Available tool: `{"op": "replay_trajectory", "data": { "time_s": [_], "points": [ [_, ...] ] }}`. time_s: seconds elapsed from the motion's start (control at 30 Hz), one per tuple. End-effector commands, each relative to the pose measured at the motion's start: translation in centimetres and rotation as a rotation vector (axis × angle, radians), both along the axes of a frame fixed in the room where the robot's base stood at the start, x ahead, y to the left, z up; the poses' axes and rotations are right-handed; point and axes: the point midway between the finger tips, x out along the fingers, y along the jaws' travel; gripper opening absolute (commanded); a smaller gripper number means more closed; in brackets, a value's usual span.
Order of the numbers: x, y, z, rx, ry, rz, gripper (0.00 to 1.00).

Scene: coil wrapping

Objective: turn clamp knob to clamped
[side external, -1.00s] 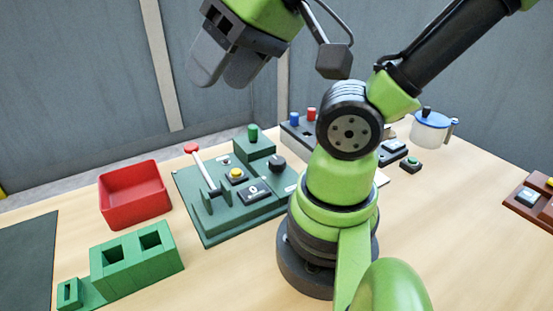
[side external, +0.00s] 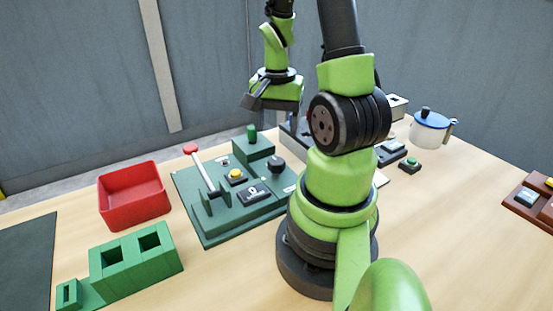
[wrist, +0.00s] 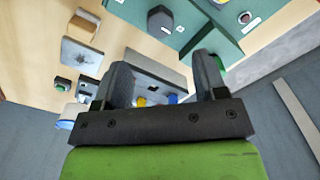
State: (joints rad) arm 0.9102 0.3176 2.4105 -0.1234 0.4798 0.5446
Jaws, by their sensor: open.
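The black clamp knob (side external: 277,163) stands on the right part of the green fixture (side external: 225,226) in the side view. It also shows as a dark round knob (wrist: 160,20) at the top of the wrist view, beside white labels. I cannot read its setting. My gripper (wrist: 163,72) is open and empty, with both dark fingers spread in the wrist view.
The fixture also carries a red-tipped lever (side external: 203,170), a yellow button (side external: 236,175) and a green post (side external: 252,133). A red bin (side external: 133,195) and a green block with square holes (side external: 135,257) are at left. A blue-lidded pot (side external: 430,126) stands at right.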

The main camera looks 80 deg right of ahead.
Motion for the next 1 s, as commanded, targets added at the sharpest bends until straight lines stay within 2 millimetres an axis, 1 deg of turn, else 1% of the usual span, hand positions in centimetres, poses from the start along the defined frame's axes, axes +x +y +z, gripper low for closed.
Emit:
{"op": "replay_trajectory", "data": {
  "time_s": [0.3,0.5,0.7,1.0],
  "points": [
    [-0.1,0.2,-4.9,0.008,0.005,0.003,0.65],
    [0.0,0.1,-7.5,0.006,0.004,0.004,0.65],
    [0.0,0.1,-8.9,0.004,0.002,0.005,0.65],
    [0.0,0.1,-9.1,0.002,0.000,0.004,0.65]
  ]
}}
